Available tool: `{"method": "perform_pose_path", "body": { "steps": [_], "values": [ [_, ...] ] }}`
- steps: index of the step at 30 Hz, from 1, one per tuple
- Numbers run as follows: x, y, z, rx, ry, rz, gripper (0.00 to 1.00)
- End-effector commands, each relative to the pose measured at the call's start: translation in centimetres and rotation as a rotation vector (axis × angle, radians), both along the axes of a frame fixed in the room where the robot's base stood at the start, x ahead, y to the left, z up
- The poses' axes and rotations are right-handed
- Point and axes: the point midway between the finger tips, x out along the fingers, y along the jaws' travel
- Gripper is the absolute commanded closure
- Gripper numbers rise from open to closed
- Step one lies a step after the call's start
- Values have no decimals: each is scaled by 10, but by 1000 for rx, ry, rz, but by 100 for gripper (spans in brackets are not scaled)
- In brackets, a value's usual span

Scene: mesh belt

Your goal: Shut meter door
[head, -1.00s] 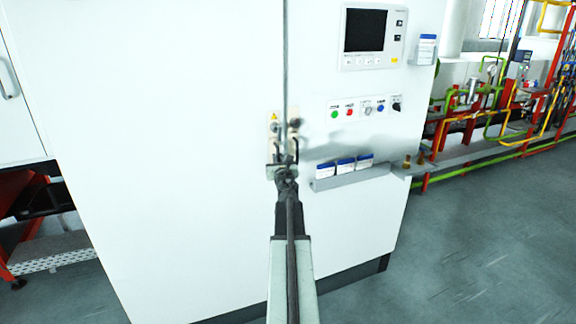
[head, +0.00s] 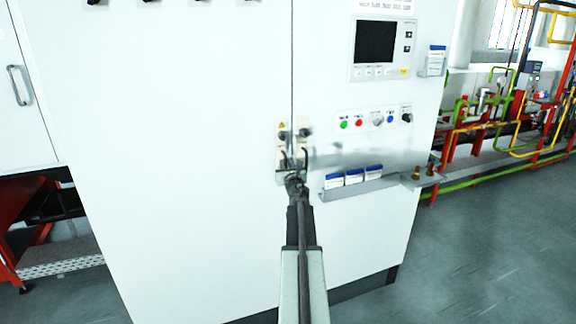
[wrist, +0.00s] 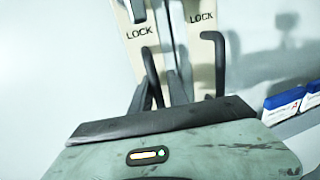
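The white cabinet has a right-hand door (head: 345,90) with a meter display (head: 376,42). A thin vertical seam separates it from the left-hand panel (head: 190,120). Cream LOCK plates with dark knobs sit on both sides of the seam: the left plate (wrist: 138,38) and right plate (wrist: 200,28) fill the upper wrist view. My gripper (head: 294,160) is in front of these plates, its two dark fingers (wrist: 186,60) apart with nothing clearly held between them. Whether the fingers touch the plates, and whether the door stands slightly ajar, I cannot tell.
A ledge with several blue-and-white boxes (head: 354,176) juts out right of my gripper. Buttons (head: 376,120) line the door above it. Red, green and yellow pipes (head: 505,110) stand at the right. The grey floor (head: 490,240) at the right is open.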

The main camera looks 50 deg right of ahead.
Motion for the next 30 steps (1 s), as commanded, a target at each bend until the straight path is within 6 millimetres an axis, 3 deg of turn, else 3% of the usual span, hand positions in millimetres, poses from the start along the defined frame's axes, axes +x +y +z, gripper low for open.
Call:
{"method": "perform_pose_path", "body": {
  "steps": [11,24,30],
  "values": [
    [4,7,0,-1,1,15,67],
    [-58,53,2,-1,-4,5,67],
    [-62,55,2,-1,-4,3,67]
  ]
}}
